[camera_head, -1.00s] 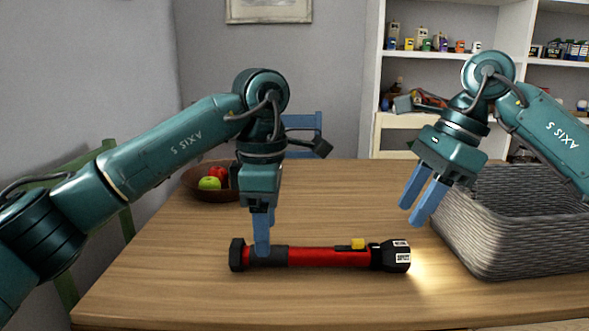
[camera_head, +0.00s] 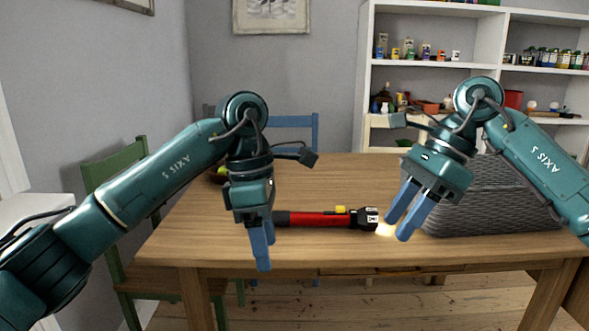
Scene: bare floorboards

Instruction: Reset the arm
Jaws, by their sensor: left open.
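A red and black flashlight (camera_head: 318,219) lies on its side on the wooden table (camera_head: 330,180). Its lamp end points right and throws a bright glow on the tabletop. My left gripper (camera_head: 262,250) points down, open and empty, by the table's front edge. In the picture it covers the flashlight's left end. My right gripper (camera_head: 402,217) is open and empty, fingers pointing down and left. It hangs just right of the glow and in front of the basket.
A grey woven basket (camera_head: 480,208) stands on the table's right, partly behind my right arm. A bowl (camera_head: 216,178) is mostly hidden behind my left arm. A green chair (camera_head: 112,172) is at the left, a blue chair (camera_head: 316,130) behind.

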